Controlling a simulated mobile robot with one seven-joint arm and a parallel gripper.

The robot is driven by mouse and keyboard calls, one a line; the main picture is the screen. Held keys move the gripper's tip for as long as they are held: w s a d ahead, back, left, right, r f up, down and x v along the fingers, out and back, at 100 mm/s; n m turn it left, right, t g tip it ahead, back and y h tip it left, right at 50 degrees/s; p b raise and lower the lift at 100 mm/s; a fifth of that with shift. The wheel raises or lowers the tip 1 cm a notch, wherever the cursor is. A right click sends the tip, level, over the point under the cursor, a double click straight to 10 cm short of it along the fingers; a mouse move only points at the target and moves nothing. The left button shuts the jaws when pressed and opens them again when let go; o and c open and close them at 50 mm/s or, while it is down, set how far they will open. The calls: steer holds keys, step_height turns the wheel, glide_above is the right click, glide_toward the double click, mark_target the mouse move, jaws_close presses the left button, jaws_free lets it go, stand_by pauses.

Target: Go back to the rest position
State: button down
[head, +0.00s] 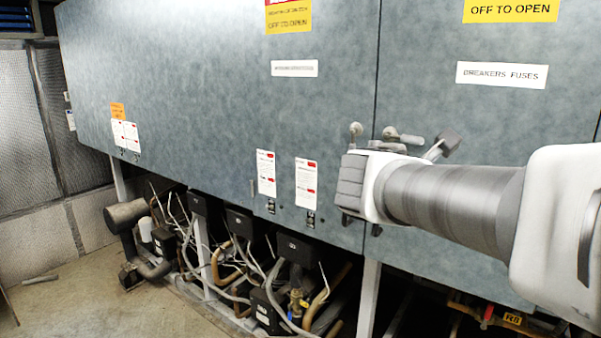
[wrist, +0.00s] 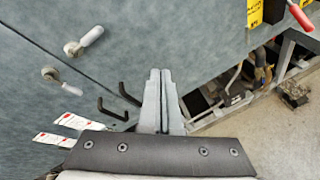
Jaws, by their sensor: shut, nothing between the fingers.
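My gripper (wrist: 160,72) shows in the wrist view with its two grey fingers side by side and pressed together, nothing between them. In the head view, my arm reaches in from the right, and its end is in front of the blue-grey cabinet (head: 200,80). The fingertips are hidden there behind the wrist. In the wrist view the fingers are over the cabinet face, near two dark hook-shaped handles (wrist: 112,108). I cannot tell whether they touch anything.
Two door latches (wrist: 92,36) are on the cabinet beside a seam. Compressors and pipes (head: 280,285) fill the space beneath. A red-handled lever (wrist: 300,16) is at the wrist view's upper right. Open concrete floor (head: 75,300) is at the left.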

steer(key=s+a+f+m+g+y, duration=0.2)
steer(key=s+a+f+m+y, duration=0.1)
steer(key=s+f+m, duration=0.5)
steer(key=s+a+f+m+g+y+b, duration=0.1)
steer(key=s+a+f+m+g+y, duration=0.2)
steer(key=s+m, duration=0.9)
step_height(320, 180, down, 6)
steer(key=a+y, duration=0.1)
steer(key=y, duration=0.2)
steer(key=shift+s+r, duration=0.15)
steer(key=shift+r, duration=0.1)
steer(key=c, duration=1.5)
jaws_free()
steer(key=shift+a, duration=0.1)
steer(key=shift+c, duration=0.2)
